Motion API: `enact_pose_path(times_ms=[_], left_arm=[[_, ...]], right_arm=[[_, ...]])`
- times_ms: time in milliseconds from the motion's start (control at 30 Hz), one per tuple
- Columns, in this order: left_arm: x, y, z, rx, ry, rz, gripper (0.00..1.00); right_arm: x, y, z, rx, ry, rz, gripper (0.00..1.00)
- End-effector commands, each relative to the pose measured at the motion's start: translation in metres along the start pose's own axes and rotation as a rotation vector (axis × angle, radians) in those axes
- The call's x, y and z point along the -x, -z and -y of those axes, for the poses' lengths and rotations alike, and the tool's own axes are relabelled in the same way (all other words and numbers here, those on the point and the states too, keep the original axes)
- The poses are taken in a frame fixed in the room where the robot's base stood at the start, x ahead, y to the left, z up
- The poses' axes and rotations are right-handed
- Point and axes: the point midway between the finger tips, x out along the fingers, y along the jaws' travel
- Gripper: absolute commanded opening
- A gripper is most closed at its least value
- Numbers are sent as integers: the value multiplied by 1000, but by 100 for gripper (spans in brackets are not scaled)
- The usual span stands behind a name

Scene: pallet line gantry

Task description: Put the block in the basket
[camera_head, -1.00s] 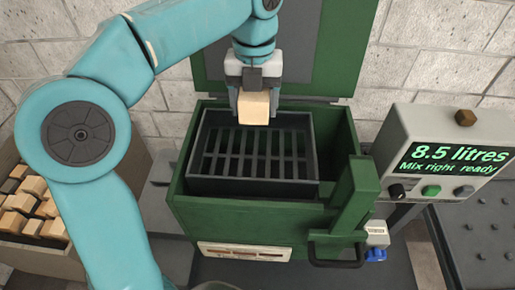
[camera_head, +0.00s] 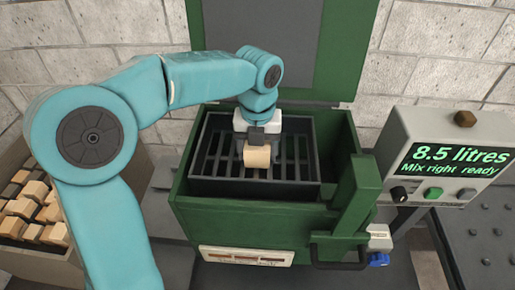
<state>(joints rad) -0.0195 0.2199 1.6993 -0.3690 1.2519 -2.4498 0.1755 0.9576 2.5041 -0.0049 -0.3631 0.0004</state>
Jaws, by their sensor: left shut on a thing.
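The block (camera_head: 257,157) is pale wood and is held in my left gripper (camera_head: 257,149), which is shut on it. My left arm reaches in from the left and points down over the basket. The basket (camera_head: 249,189) is a dark slotted tray with raised walls, set in the open green box. The block appears within the basket's outline, low near the slotted floor; I cannot tell whether it touches the floor. My right gripper is not in view.
The green box (camera_head: 257,225) has its lid (camera_head: 345,45) raised behind. A green post (camera_head: 356,200) stands at its front right. A control panel (camera_head: 445,160) reads "8.5 litres, Mix right ready". A crate of several wood blocks (camera_head: 30,265) stands at left.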

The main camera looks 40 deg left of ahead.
Motion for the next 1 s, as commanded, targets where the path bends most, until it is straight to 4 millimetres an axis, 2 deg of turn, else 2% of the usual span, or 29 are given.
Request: enact_pose_path(times_ms=[167, 200, 267, 567, 700, 767, 1000], left_arm=[[-6, 0, 0, 0, 0, 0, 34], [-5, 0, 0, 0, 0, 0, 76], [-5, 0, 0, 0, 0, 0, 91], [-4, 0, 0, 0, 0, 0, 91], [6, 0, 0, 0, 2, 2, 91], [17, -1, 1, 0, 3, 5, 91], [75, 0, 1, 0, 3, 4, 91]], right_arm=[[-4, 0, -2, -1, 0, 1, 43], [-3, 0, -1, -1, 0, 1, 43], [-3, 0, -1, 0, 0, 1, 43], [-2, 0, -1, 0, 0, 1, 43], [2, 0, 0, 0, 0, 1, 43], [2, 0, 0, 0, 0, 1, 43], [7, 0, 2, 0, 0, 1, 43]])
